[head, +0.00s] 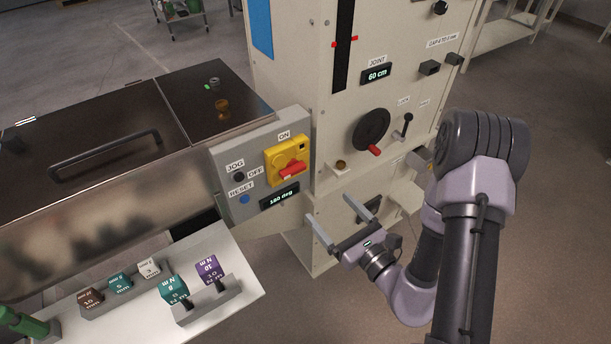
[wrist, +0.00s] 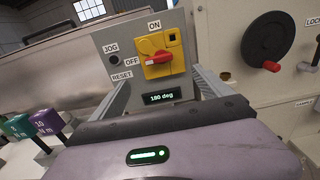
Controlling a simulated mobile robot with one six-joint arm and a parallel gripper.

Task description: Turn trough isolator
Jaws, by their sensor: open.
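The trough isolator is a yellow plate (head: 283,152) with a red handle (head: 293,170) on a grey control box. In the wrist view the yellow plate (wrist: 176,43) is ahead, and the red handle (wrist: 158,58) lies roughly sideways with its narrow end towards the OFF label. An ON label is above. A display (head: 279,197) below reads 180 deg. My gripper (head: 329,208) is open and empty, below and right of the box in the head view. In the wrist view its fingers (wrist: 154,88) reach up either side of the box's lower part, apart from the handle.
JOG (head: 238,177) and RESET (head: 244,199) buttons sit left of the isolator. A cream cabinet with a black handwheel (head: 371,129) and lever (head: 403,127) stands to the right. A shelf (head: 250,290) with several labelled blocks is at lower left. A lidded trough (head: 110,185) is behind it.

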